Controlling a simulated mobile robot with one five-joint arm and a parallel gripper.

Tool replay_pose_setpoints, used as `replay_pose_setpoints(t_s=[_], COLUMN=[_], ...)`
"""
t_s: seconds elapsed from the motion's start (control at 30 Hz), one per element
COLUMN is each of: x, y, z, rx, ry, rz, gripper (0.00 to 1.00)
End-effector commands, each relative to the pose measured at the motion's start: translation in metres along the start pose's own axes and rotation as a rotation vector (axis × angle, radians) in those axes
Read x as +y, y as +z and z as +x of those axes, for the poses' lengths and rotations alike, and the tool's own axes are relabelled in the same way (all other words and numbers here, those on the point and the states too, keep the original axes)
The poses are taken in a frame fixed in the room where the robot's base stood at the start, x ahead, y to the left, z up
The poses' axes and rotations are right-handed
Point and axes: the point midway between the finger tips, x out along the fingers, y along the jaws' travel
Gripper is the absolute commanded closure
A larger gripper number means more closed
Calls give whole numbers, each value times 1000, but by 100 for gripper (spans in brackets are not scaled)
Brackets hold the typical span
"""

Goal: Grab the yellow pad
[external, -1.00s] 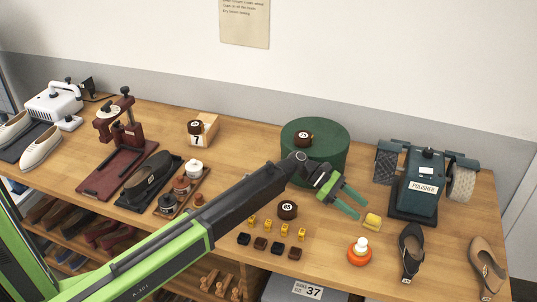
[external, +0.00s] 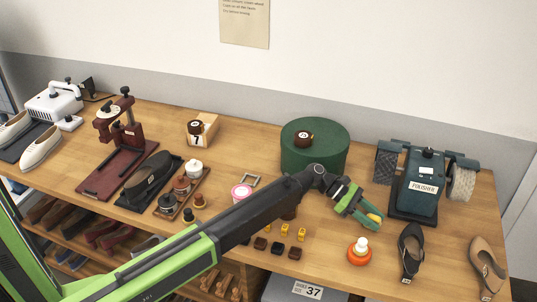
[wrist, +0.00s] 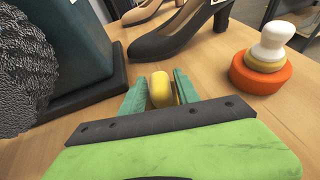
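The yellow pad (external: 375,217) lies on the wooden bench top, left of the dark high-heeled shoe and above the orange-based knob in the external view. My gripper (external: 368,219) is low over the bench at the pad and partly covers it there. In the wrist view the pad (wrist: 161,90) stands between the two green fingers of my gripper (wrist: 160,95). The fingers are apart, one on each side of it, with what looks like a narrow gap. The pad's lower part is hidden behind the gripper.
An orange-based knob with a white top (external: 359,251) stands close by. A dark heeled shoe (external: 411,252) and a tan one (external: 487,265) are to the right. The polisher (external: 418,185) and green drum (external: 314,148) stand behind. Small yellow and dark blocks (external: 285,230) lie left.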

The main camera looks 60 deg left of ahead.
Motion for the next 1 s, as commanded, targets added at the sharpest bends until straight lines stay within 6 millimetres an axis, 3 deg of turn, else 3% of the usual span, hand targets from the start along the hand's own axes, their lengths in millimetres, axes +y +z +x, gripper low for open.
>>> replay_pose_setpoints(t_s=[0.03, 0.2, 0.53, 0.83, 1.0], x=[0, 0, 0, 0, -40], y=[0, 0, 6, 48, 75], z=[0, 0, -3, -20, -10], rx=[0, 0, 0, 0, 0], ry=[0, 0, 0, 0, -2], rz=[0, 0, 0, 0, 1], gripper=[82, 100, 100, 100, 100])
